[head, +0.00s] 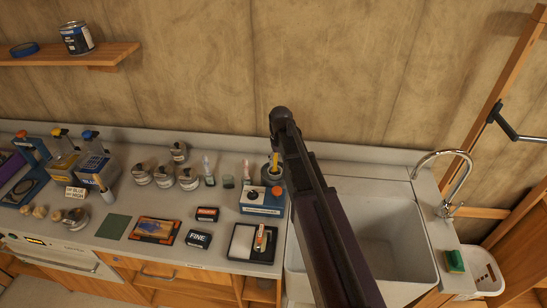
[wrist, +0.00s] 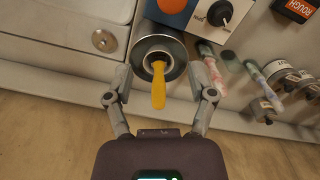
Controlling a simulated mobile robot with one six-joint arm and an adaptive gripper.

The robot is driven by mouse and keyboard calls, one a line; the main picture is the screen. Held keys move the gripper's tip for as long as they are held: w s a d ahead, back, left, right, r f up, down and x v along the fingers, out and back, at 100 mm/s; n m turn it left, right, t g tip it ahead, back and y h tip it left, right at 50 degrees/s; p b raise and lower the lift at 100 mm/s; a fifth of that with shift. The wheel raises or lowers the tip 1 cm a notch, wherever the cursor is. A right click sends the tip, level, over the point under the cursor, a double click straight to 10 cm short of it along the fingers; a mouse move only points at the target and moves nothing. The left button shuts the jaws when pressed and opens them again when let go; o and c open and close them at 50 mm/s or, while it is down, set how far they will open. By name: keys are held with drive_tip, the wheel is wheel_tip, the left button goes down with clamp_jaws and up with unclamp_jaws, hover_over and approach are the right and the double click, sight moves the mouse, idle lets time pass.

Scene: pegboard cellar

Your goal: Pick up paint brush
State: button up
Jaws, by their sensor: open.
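The paint brush shows a yellow handle (wrist: 158,88) sticking up out of a round metal cup (wrist: 152,50) in the wrist view. Its bristle end is hidden in the cup. My gripper (wrist: 165,76) is open, with one finger on each side of the handle and cup rim. I see gaps between the fingers and the handle. In the head view the yellow handle (head: 275,160) stands in the cup beside my dark arm, at the back of the counter. My fingers cannot be made out there.
A blue and white device (head: 262,201) with an orange knob stands right in front of the cup.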

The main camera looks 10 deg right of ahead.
drive_tip(key=w+r+p, duration=0.6)
drive_tip(key=w+r, duration=0.2)
drive_tip(key=w, duration=0.1)
drive_tip(key=shift+w, duration=0.3)
drive_tip(key=shift+f, duration=0.2)
drive_tip(key=b, duration=0.8)
hover_over(275, 170)
drive_tip(key=f, duration=0.5)
drive_tip(key=w+f, duration=0.1)
drive_tip(key=f, duration=0.2)
drive_tip(key=shift+f, duration=0.2)
drive_tip(key=shift+f, duration=0.1)
drive_tip(key=shift+f+b, duration=2.5)
drive_tip(key=shift+b, duration=0.2)
clamp_jaws()
